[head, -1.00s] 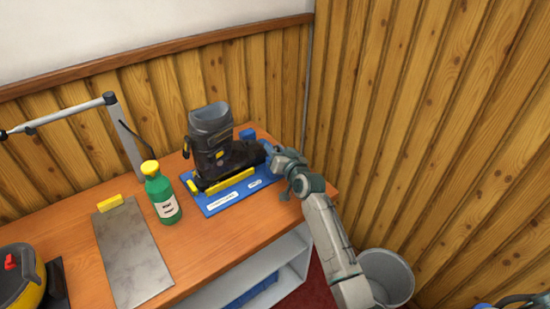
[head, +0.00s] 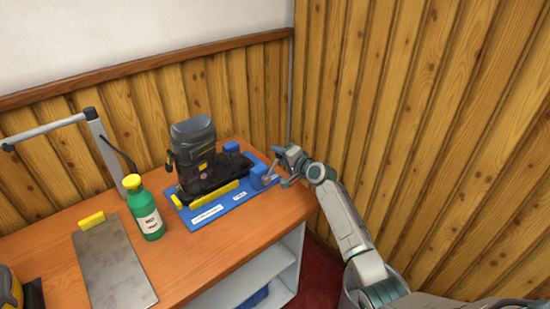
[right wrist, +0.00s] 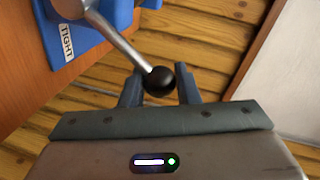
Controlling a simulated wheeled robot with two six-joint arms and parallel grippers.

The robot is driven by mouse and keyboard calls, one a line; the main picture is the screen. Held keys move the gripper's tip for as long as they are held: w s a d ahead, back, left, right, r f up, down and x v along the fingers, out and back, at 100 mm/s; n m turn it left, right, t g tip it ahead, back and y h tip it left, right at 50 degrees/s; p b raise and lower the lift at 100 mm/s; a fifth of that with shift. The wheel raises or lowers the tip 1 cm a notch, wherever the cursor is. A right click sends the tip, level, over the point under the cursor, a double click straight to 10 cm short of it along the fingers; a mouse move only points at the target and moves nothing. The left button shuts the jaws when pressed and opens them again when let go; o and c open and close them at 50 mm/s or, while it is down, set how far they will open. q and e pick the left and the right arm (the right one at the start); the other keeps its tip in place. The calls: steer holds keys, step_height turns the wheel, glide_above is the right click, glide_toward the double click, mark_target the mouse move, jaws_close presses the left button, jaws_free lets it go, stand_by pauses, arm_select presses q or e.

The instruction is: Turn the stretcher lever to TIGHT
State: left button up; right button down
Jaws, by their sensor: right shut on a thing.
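The dark ski boot (head: 193,145) stands on the blue stretcher base (head: 215,211) at the bench's right end. The stretcher lever (head: 271,172) is a metal rod at the base's right end, beside a blue block. In the right wrist view the lever (right wrist: 122,41) ends in a black ball knob (right wrist: 159,81) between my fingers. A TIGHT label (right wrist: 67,41) shows on the blue base beside the rod. My right gripper (head: 278,164) is shut on the lever knob; it also shows in the right wrist view (right wrist: 159,90). My left gripper is out of view.
A green bottle with a yellow cap (head: 146,212) and a grey metal plate (head: 115,265) stand left of the base. A lamp arm (head: 48,130) rises behind. Wood-panelled walls (head: 365,100) close off the back and right.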

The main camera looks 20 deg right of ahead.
steer(key=shift+w+d+f+m+y+b, duration=0.2)
steer(key=shift+d+f+m+y+b, duration=0.1)
steer(key=shift+d+f+m+b, duration=0.25)
steer(key=shift+d+m, duration=0.1)
steer(key=shift+m, duration=0.15)
steer(key=c, duration=1.1)
jaws_free()
steer(key=shift+c, duration=0.2)
steer(key=b+v, duration=0.1)
steer(key=v, duration=0.9)
steer(key=shift+s, duration=0.35)
steer(key=shift+d+r, duration=0.1)
steer(key=shift+d, duration=0.05)
